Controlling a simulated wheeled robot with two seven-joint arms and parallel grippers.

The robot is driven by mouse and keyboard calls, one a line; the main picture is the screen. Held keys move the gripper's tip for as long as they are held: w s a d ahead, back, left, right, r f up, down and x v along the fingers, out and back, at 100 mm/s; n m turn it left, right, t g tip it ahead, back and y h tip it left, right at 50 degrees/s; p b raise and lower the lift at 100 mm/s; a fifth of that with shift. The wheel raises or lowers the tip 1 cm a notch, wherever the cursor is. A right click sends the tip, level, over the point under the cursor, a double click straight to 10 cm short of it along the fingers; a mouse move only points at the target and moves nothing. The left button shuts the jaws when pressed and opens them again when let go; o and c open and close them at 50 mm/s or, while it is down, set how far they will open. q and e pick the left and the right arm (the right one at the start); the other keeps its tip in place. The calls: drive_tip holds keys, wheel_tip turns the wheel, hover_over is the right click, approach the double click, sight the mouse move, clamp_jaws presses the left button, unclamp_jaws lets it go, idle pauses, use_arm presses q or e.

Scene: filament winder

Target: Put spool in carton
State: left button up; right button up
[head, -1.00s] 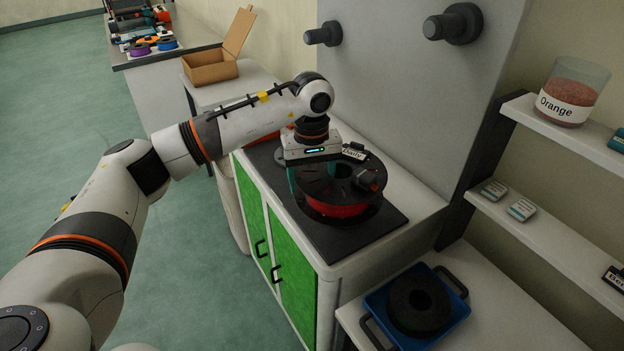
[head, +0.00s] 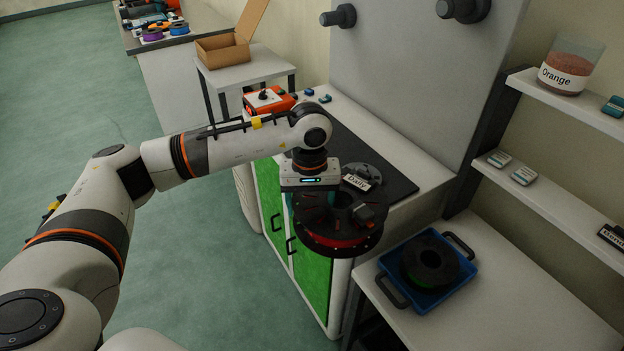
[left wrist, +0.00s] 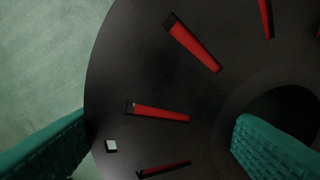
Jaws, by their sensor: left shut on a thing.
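A black spool wound with red filament (head: 335,241) hangs in my left gripper (head: 318,200), in front of the winder bench. The left wrist view shows its black flange (left wrist: 150,70) close up, with red showing through slots. One teal finger is outside the flange edge and the other is in the centre hole, so the gripper is shut on the spool's side. The open cardboard carton (head: 222,50) stands on a small table at the back left, with one flap up. My right gripper is not in view.
The bench has a black mat (head: 375,150), a grey piece with a "Daily" label (head: 358,182) and an orange device (head: 268,100). A blue tray (head: 465,272) with a dark spool (head: 430,262) stands at right. Open floor (head: 150,245) lies left of the green cabinet.

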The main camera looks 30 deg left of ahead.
use_arm(q)
drive_tip(key=s+d+f+m, duration=0.3)
drive_tip(key=s+f, duration=0.4)
drive_tip(key=s, duration=0.1)
drive_tip(key=s+d+f+m, duration=0.3)
drive_tip(key=s+f, duration=0.4)
drive_tip(key=s, duration=0.1)
drive_tip(key=shift+s+d+f, duration=0.2)
drive_tip(key=shift+s, duration=0.1)
drive_tip(key=shift+d, duration=0.1)
